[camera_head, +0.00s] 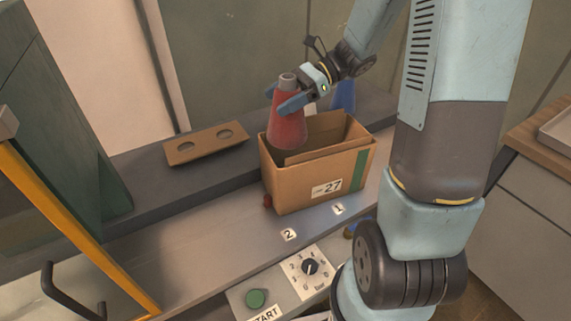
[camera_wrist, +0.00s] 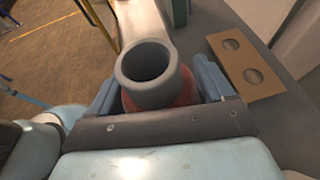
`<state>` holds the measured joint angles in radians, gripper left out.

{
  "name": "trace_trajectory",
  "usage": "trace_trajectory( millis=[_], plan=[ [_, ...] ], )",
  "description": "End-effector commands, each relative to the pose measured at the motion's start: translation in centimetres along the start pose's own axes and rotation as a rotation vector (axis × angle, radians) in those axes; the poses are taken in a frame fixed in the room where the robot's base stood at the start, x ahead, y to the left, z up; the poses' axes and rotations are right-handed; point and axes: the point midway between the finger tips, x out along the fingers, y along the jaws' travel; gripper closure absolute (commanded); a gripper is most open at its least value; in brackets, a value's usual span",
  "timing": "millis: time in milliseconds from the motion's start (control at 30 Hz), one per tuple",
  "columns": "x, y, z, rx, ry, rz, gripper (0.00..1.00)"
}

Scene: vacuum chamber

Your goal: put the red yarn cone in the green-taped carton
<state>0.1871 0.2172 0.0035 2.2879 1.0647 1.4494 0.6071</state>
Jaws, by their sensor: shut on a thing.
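The red yarn cone (camera_head: 288,124) is upright with its grey tip up, and my gripper (camera_head: 292,101) is shut on its upper part. In the wrist view the cone's grey hollow tip (camera_wrist: 148,72) stands between my two blue fingers. The cone is over the left part of the open carton (camera_head: 293,187). I cannot tell whether its base is below the carton's rim. The carton carries a green tape strip (camera_head: 361,169) on its right side and a label with 27. The carton's inside is mostly hidden.
A brown board with two holes (camera_head: 206,143) lies on the ledge left of the carton; it also shows in the wrist view (camera_wrist: 246,66). A blue cone (camera_head: 343,96) stands behind the carton. A dial panel (camera_head: 308,270) and green button (camera_head: 256,298) are in front.

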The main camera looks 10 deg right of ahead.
Motion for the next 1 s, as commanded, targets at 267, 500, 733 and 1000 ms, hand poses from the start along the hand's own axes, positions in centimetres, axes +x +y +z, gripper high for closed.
trace_trajectory(
  millis=[267,500,733,1000],
  plan=[
    [2.3,-0.1,-5.2,0.003,-0.002,0.004,0.90],
    [4.0,0.0,-9.2,0.003,-0.001,0.005,0.90],
    [5.5,-0.1,-12.8,0.002,-0.002,0.004,0.90],
    [6.6,-0.2,-15.5,-0.001,-0.001,0.002,0.90]
  ],
)
